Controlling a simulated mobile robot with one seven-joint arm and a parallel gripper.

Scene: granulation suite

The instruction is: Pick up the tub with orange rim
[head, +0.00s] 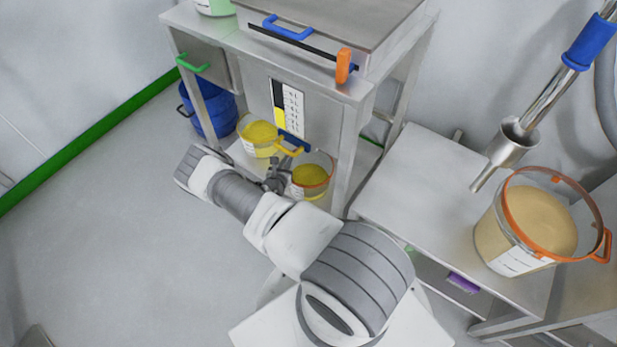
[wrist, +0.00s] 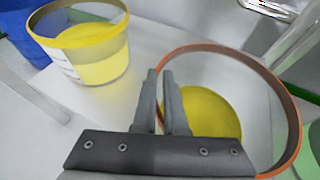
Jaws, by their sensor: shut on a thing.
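A clear tub with an orange rim (head: 318,186) and yellow contents stands on the low shelf under the steel bench. In the wrist view the tub with the orange rim (wrist: 296,130) fills the right side. My gripper (wrist: 160,75) has its two fingers either side of the tub's left rim and wall, shut on it. In the head view my gripper (head: 279,176) is at the tub's left side, partly hidden by the arm. Another, larger tub with an orange rim and handle (head: 515,262), holding tan powder, stands on the right-hand table.
A yellow-rimmed tub (head: 259,146) stands just left of the held tub; it also shows in the wrist view (wrist: 88,42). A blue drum (head: 212,112) is behind it. The bench leg (head: 347,165) rises close on the right. Open floor (head: 110,240) lies to the left.

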